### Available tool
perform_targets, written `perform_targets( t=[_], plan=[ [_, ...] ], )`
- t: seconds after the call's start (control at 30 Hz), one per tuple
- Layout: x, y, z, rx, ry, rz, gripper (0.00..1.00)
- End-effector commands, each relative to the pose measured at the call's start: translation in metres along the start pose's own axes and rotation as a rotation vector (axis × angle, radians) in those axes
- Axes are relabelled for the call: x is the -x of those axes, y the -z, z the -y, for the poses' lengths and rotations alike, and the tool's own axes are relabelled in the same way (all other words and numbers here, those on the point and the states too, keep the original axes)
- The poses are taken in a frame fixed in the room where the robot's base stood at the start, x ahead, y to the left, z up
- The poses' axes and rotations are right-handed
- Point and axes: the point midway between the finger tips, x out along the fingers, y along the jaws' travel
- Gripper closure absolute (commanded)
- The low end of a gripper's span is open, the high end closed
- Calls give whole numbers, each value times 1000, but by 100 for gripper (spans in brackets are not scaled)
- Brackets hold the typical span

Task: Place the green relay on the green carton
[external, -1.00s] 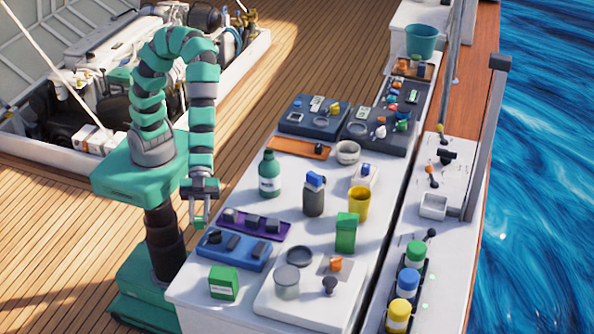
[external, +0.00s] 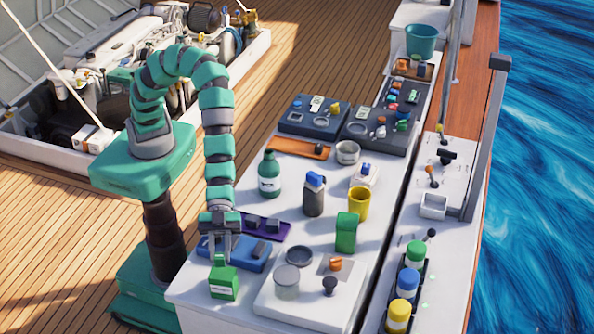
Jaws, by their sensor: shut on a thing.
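The green carton (external: 223,284), a small box with a white label, stands at the front left of the white worktop. My gripper (external: 220,257) points down directly above the carton and is shut on the green relay (external: 220,260). The relay is small and mostly hidden between the fingers. It is at the carton's top, and I cannot tell whether it touches the carton.
A blue tray (external: 210,250) and a purple tray (external: 279,234) lie just behind the carton. A white board (external: 310,313) with a grey jar (external: 287,281) is to its right. A green bin (external: 346,233) and yellow cup (external: 358,203) stand farther right.

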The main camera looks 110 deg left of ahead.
Motion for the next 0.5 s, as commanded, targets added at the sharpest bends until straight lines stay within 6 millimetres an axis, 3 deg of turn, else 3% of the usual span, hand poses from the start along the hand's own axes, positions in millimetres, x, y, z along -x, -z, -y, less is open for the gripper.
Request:
perform_targets(
  t=[0.3, 0.5],
  plan=[
    [-13, -29, 1, 2, 0, 0, 97],
    [-15, -32, 1, 0, 1, -1, 97]
  ],
)
